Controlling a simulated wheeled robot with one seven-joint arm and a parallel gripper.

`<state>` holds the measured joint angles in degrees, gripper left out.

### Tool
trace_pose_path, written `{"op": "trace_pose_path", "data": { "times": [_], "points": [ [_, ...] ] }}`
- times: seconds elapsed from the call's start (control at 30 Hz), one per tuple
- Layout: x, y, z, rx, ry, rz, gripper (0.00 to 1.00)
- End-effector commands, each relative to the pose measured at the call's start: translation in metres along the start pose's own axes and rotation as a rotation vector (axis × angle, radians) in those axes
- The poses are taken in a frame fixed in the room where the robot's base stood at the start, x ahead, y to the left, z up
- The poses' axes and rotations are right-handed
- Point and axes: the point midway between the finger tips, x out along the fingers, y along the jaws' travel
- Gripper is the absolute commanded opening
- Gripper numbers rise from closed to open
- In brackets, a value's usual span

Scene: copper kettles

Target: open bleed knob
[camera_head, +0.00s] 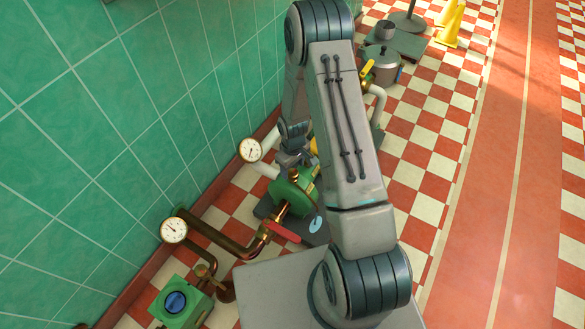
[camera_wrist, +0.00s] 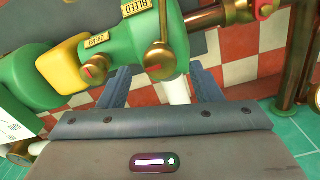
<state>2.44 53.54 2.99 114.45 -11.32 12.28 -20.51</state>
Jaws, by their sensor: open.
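In the wrist view a green pump body (camera_wrist: 120,45) carries a plate reading BLEED (camera_wrist: 138,7) and a smaller plate that seems to read DRAIN (camera_wrist: 97,40). A larger brass knob with a red mark (camera_wrist: 159,60) stands beside and below the BLEED plate. A smaller brass knob (camera_wrist: 95,69) sits below the other plate. In the head view the green pump (camera_head: 290,192) stands by the wall, and my arm hides most of the gripper.
Two gauges (camera_head: 250,150) (camera_head: 173,230) stand near the tiled wall. A green box with a blue knob (camera_head: 177,302) is front left. A metal pot (camera_head: 381,66) stands behind. The right floor is clear.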

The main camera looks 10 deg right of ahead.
Motion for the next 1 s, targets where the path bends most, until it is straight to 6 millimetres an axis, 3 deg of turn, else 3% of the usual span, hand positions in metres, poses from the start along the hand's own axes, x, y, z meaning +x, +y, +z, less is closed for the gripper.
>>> {"op": "trace_pose_path", "data": {
  "times": [0.03,0.2,0.5,1.0],
  "points": [
    [-0.016,0.001,-0.001,0.000,0.003,0.002,0.59],
    [-0.057,0.001,-0.001,0.000,0.003,0.002,0.59],
    [-0.108,0.001,0.000,0.000,0.002,0.001,0.59],
    [-0.117,0.000,0.000,-0.001,-0.001,0.000,0.59]
  ]
}}
